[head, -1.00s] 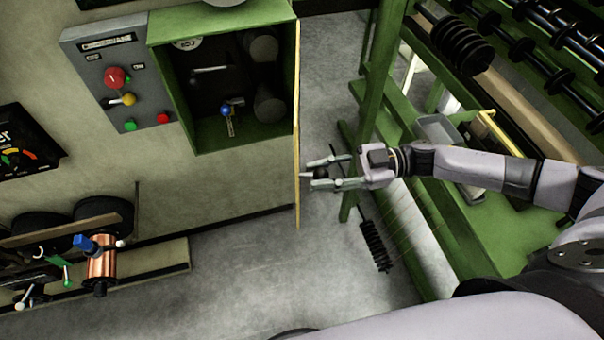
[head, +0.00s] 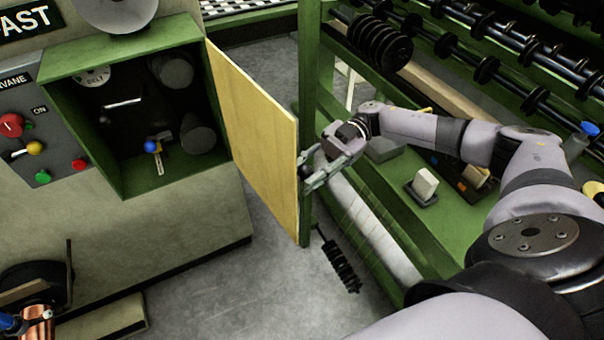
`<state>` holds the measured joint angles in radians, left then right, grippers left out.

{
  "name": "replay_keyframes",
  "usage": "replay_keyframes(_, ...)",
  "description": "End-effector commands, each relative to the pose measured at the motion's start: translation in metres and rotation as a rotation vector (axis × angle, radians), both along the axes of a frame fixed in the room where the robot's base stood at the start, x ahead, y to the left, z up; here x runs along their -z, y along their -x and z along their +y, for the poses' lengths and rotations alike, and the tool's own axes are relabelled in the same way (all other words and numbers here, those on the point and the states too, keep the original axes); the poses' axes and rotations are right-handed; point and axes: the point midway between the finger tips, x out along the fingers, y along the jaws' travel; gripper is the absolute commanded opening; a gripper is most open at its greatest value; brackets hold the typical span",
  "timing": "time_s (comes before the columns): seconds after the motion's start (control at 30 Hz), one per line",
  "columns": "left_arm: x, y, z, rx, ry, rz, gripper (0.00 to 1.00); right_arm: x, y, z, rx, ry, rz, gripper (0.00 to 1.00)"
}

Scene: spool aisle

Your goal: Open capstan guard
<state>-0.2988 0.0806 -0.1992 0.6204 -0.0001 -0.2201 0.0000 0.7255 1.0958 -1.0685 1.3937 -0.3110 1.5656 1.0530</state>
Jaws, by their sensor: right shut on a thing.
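The capstan guard (head: 255,135) is a flat yellow panel hinged at the right side of a green box. It stands swung out to the right, with its broad face in sight. The green box (head: 108,178) is open at the front; a blue-knobbed lever (head: 152,147) and dark rollers (head: 198,133) show inside. My right gripper (head: 312,180) is at the guard's free right edge, shut on the guard's knob, which the panel and fingers mostly hide. My left gripper is out of view.
A green rack with black spools (head: 380,42) and a white roller (head: 368,235) stands close on the right, near my right arm. A control panel (head: 35,135) with coloured buttons is left of the box. Grey floor (head: 260,290) is free below the guard.

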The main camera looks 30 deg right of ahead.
Motion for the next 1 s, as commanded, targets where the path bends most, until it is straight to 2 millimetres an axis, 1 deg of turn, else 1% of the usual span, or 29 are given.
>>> replay_keyframes(0.2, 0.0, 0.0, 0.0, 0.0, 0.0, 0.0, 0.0, 0.0, 0.001, 0.001, -0.003, 0.0, 0.001, 0.0)
replay_keyframes(0.23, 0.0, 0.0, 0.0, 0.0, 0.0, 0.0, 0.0, 0.0, 0.001, 0.001, -0.003, -0.001, 0.0, 0.27)
replay_keyframes(0.53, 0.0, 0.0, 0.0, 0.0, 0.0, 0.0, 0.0, 0.0, 0.0, 0.001, -0.001, -0.002, 0.0, 0.47)
replay_keyframes(0.77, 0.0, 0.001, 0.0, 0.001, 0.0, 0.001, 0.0, 0.0, 0.0, 0.0, 0.0, -0.001, 0.0, 0.47)
replay_keyframes(0.87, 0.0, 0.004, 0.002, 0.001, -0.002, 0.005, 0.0, 0.0, -0.001, -0.001, 0.001, -0.001, -0.001, 0.47)
replay_keyframes(0.97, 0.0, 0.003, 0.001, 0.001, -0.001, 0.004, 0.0, 0.0, -0.003, -0.009, 0.002, -0.001, -0.001, 0.47)
replay_keyframes(1.0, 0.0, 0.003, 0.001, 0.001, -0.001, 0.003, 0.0, 0.0, -0.005, -0.014, 0.003, 0.0, 0.0, 0.47)
